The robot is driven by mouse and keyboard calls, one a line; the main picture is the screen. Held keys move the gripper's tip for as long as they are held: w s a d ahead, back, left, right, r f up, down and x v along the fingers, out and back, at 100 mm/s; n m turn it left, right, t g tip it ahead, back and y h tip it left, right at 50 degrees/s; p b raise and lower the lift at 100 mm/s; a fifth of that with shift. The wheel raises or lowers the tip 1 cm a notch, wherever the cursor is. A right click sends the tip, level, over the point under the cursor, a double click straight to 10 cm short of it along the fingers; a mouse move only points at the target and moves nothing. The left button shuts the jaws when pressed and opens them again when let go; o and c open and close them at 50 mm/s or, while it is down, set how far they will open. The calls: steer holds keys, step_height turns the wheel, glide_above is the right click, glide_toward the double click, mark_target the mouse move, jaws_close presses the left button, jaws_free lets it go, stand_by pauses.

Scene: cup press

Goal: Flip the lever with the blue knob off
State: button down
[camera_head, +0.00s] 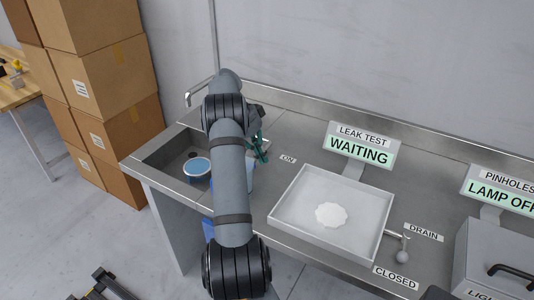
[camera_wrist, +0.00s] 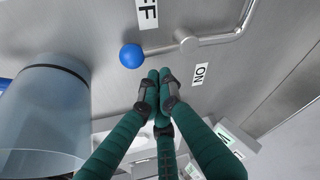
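The lever with the blue knob (camera_wrist: 131,56) shows in the wrist view. Its thin metal arm runs right from the knob to a round pivot (camera_wrist: 188,42) on a pipe. A partly cut-off label ending in "F" (camera_wrist: 148,12) lies above the knob, and the "ON" label (camera_wrist: 200,74) lies right of my fingertips. My gripper (camera_wrist: 158,74) has green fingers with the tips together, just below and right of the knob, with no visible contact. In the head view, my gripper (camera_head: 260,148) is over the counter beside the sink; my arm hides the lever there.
A translucent cylinder (camera_wrist: 42,115) stands left of my fingers in the wrist view. The head view shows a sink (camera_head: 165,158) with a blue-topped container (camera_head: 197,167), a faucet (camera_head: 190,95), and a white tray (camera_head: 285,205) right of my gripper. Boxes stand at far left.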

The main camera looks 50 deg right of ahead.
steer(key=shift+s+d+r+p, duration=0.4)
steer(key=shift+s+d+r, duration=0.4)
steer(key=shift+r, duration=0.2)
steer(key=p+v, duration=0.2)
steer(key=v, duration=0.6)
steer(key=shift+w+a+r, duration=0.15)
steer(key=shift+r, duration=0.05)
